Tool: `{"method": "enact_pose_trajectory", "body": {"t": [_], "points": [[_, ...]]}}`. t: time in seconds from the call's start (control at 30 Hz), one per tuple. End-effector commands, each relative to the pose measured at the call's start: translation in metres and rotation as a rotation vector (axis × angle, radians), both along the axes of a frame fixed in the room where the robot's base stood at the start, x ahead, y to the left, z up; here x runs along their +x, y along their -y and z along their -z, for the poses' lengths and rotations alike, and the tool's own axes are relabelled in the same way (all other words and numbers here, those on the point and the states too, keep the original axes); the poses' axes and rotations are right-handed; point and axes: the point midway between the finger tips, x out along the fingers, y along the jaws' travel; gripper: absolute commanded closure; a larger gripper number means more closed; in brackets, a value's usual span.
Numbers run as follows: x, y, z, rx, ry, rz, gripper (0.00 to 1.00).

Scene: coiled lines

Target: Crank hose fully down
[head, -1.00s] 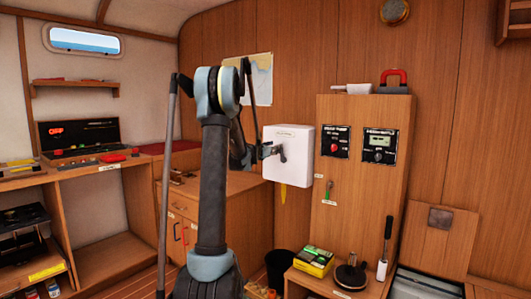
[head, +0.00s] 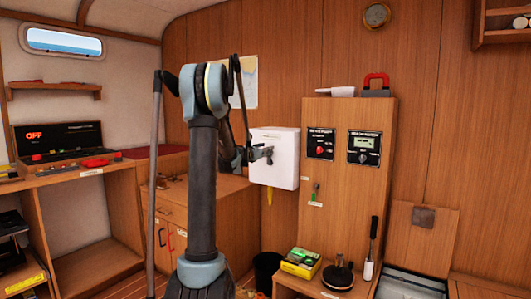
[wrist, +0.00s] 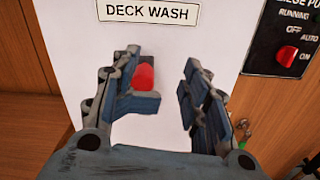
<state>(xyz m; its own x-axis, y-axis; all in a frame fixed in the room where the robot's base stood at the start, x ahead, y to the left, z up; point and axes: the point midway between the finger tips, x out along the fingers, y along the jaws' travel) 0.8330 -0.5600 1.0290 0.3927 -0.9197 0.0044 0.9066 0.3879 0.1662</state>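The white wall box (head: 287,172) labelled "DECK WASH" hangs left of the wooden cabinet; its front fills the middle of the wrist view (wrist: 75,30). A yellow hose end (head: 269,196) hangs below it. A red knob (wrist: 144,76) shows on the box front, partly hidden behind my left finger. My gripper (wrist: 170,103) is open in front of the box, with the white face visible between its fingers. The knob lies close to the left finger; I cannot tell whether they touch. In the head view my gripper (head: 262,154) is small and dark against the box.
Right of the box stands a cabinet (head: 318,225) with a switch panel (head: 320,146) and another panel (head: 364,147). Below are a yellow-green box (head: 300,262), a dark round-based object (head: 338,275) and a black bin (head: 265,270). A wooden counter (head: 200,187) stands left of the box.

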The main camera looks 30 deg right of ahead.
Motion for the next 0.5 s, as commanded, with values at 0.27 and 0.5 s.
{"method": "enact_pose_trajectory", "body": {"t": [0.27, 0.5], "points": [[-0.005, -0.017, 0.0, 0.0, 0.0, -0.003, 0.59], [-0.01, -0.029, 0.0, 0.0, 0.0, -0.004, 0.59]]}}
